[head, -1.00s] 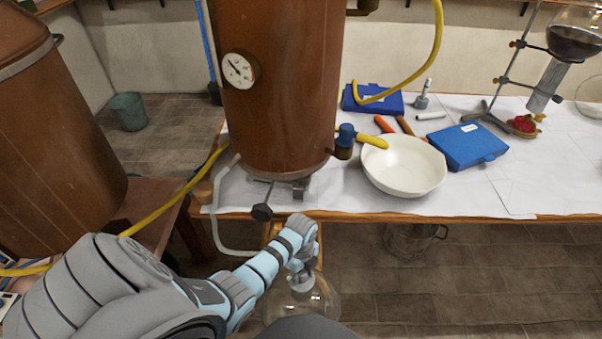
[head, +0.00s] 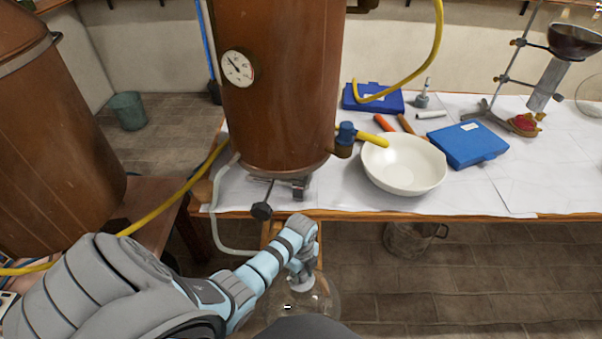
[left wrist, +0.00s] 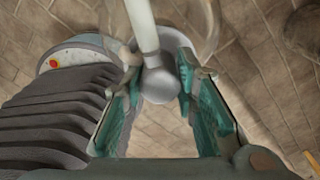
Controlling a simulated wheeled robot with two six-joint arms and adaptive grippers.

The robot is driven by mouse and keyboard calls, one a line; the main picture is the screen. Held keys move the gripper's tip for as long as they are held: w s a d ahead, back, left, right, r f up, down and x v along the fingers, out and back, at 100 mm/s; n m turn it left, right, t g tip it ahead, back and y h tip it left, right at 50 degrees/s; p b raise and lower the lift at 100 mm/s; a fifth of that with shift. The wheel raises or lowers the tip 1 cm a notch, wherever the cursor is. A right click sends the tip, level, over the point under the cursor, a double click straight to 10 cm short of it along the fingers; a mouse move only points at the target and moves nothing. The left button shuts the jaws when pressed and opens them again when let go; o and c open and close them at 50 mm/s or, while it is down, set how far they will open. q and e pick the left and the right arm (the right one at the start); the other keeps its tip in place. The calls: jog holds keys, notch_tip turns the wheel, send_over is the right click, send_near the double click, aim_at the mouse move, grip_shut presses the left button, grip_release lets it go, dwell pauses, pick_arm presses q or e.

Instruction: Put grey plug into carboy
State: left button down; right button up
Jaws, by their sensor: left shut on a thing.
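My left gripper (head: 301,277) reaches down in front of the table, over the clear glass carboy (head: 325,305) at the bottom centre of the head view. In the left wrist view the grey plug (left wrist: 160,84) is rounded and sits between the two teal-padded fingers of the gripper (left wrist: 160,98), which are shut on it. A pale rod or tube runs up from the plug in that view. In the head view the plug (head: 302,284) is a small pale shape at the carboy's top. I cannot tell whether it is inside the neck. My right gripper is not in view.
The table edge (head: 470,216) lies just beyond my left gripper. A copper boiler (head: 275,110), a white bowl (head: 405,165) and blue cases (head: 468,145) stand on the table. A glass jug (head: 410,238) is below it. A pale hose (head: 215,215) hangs left of the gripper.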

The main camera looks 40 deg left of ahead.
pick_arm(q)
jog(key=shift+f+b, duration=0.3)
jog(key=shift+f, duration=0.55)
dwell(1.7)
jog(key=c, duration=1.2)
grip_release()
jog(key=shift+r+p, duration=3.6)
jog(key=shift+p, duration=0.3)
jog(key=shift+s+f, duration=0.1)
